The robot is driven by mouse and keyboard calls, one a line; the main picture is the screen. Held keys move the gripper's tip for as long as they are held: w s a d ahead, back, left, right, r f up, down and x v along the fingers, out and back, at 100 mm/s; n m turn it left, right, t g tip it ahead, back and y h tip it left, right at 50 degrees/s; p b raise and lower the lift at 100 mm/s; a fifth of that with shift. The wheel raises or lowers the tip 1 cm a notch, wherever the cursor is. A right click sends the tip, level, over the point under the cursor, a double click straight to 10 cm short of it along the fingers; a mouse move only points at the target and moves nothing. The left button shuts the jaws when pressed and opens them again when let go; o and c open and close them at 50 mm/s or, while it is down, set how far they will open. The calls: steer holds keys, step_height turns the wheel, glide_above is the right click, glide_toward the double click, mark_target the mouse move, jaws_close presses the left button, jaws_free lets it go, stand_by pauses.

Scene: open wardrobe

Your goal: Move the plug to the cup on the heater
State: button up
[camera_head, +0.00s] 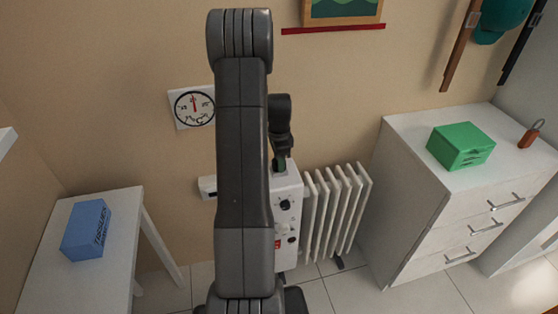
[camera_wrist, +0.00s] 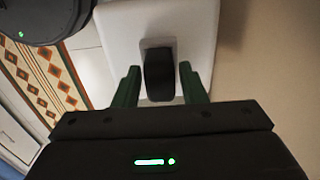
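A black plug (camera_wrist: 158,75) stands against a white surface in the wrist view, with a grey square piece around its upper end. I cannot tell whether that grey piece is the cup. My gripper (camera_wrist: 160,85) has its two green fingers on either side of the plug, with gaps between. In the head view my gripper (camera_head: 280,166) points down at the top of the heater's white control box (camera_head: 289,197). The heater's white ribs (camera_head: 337,205) stand to the right. The plug is hidden in the head view, and my arm covers part of the box.
A white table (camera_head: 120,225) with a blue box (camera_head: 87,230) is at left. A white drawer cabinet (camera_head: 415,200) with a green box (camera_head: 460,146) and a padlock (camera_head: 531,134) is at right. A round gauge (camera_head: 194,106) hangs on the wall. A patterned rug (camera_wrist: 45,75) shows in the wrist view.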

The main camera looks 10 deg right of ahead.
steer(key=shift+o, duration=1.1)
step_height(320, 180, up, 14)
steer(key=shift+f, duration=0.2)
step_height(320, 180, down, 13)
steer(key=shift+f, duration=0.2)
steer(key=shift+r, duration=0.2)
